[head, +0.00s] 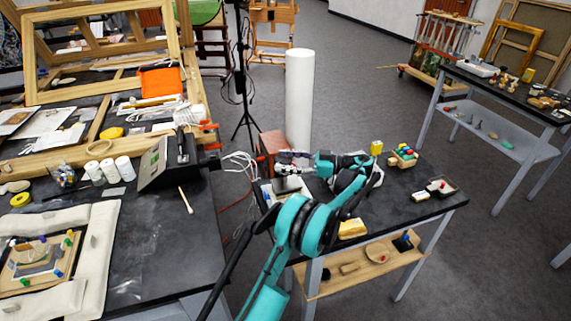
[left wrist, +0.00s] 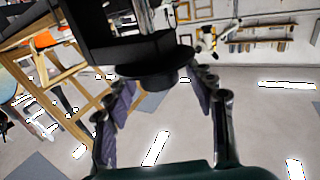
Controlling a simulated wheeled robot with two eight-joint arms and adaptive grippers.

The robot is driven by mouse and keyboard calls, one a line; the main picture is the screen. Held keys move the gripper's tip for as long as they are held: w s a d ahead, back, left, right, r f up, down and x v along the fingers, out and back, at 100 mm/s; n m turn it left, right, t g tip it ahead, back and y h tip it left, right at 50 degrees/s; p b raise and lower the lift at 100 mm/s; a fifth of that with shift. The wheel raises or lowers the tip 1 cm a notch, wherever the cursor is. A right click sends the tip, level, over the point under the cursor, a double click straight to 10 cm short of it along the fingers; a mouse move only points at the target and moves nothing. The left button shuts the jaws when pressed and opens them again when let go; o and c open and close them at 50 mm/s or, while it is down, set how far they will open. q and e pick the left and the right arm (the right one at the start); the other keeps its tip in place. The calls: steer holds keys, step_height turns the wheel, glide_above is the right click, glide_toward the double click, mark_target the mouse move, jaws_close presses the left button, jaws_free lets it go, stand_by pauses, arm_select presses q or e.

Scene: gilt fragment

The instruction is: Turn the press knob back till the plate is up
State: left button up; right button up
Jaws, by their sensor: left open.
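My left arm reaches over the small black-topped table on the right. Its gripper (head: 294,157) is at that table's far left corner, over a small dark press (head: 288,185). In the left wrist view, my left gripper (left wrist: 158,105) is open, with one purple-padded finger on each side of a round black knob (left wrist: 150,75). A gap shows beside the knob, and I cannot tell whether either pad touches it. A larger black body (left wrist: 125,40) adjoins the knob. The press plate and its height cannot be made out. My right gripper is not in view.
A white column (head: 299,98) stands behind. A cluttered workbench (head: 165,240) is on the left.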

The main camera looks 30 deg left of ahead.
mark_target(285, 161)
arm_select(q)
step_height(285, 161, up, 9)
stand_by(0.3)
steer(key=shift+c, duration=0.3)
